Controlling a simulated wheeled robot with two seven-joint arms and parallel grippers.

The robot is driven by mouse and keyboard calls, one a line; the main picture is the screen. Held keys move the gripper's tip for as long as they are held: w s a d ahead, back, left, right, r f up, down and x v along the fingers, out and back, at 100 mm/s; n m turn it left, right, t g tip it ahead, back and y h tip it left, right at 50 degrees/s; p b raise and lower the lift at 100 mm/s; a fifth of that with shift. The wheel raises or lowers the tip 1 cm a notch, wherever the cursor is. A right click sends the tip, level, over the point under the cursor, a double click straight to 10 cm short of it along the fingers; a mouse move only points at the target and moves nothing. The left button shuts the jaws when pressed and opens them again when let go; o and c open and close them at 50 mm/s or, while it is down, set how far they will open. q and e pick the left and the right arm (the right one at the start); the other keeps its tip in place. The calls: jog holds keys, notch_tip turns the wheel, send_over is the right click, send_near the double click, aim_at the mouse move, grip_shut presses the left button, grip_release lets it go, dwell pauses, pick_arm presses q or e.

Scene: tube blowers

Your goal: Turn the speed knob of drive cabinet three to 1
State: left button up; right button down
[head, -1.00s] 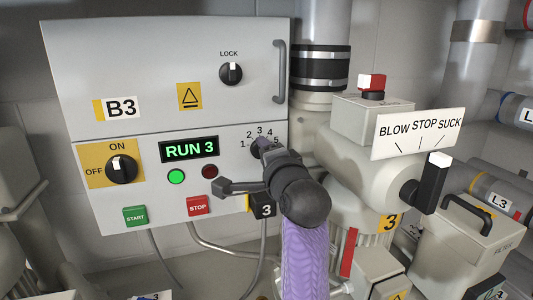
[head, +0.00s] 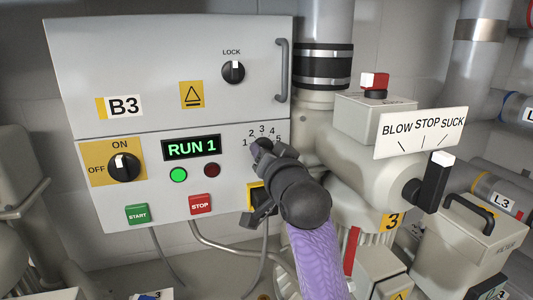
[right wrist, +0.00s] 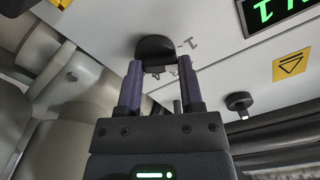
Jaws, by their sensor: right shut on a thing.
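The drive cabinet (head: 90,60) carries a 3 plate by its lower right, now largely hidden behind my arm. Its speed knob (head: 261,146) is black and sits under a scale of 1 to 5; my right gripper (head: 263,151) covers most of it. In the right wrist view the knob (right wrist: 155,49) sits between the two fingertips, and the right gripper (right wrist: 160,72) is shut on it. The green display (head: 191,147) reads RUN 1. My left gripper is not in view.
Left of the gripper are the red STOP button (head: 200,204), the green START button (head: 137,214) and the ON/OFF switch (head: 124,167). The blower valve with its black lever (head: 433,185) stands close on the right. A vertical handle (head: 282,70) juts from the upper door.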

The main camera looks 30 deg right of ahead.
jog(key=shift+f+n, duration=0.2)
jog(key=shift+n, duration=0.6)
jog(key=shift+f, duration=0.1)
jog(key=shift+c, duration=1.2)
grip_release()
jog(key=b+v, duration=0.8)
jog(key=v, duration=0.2)
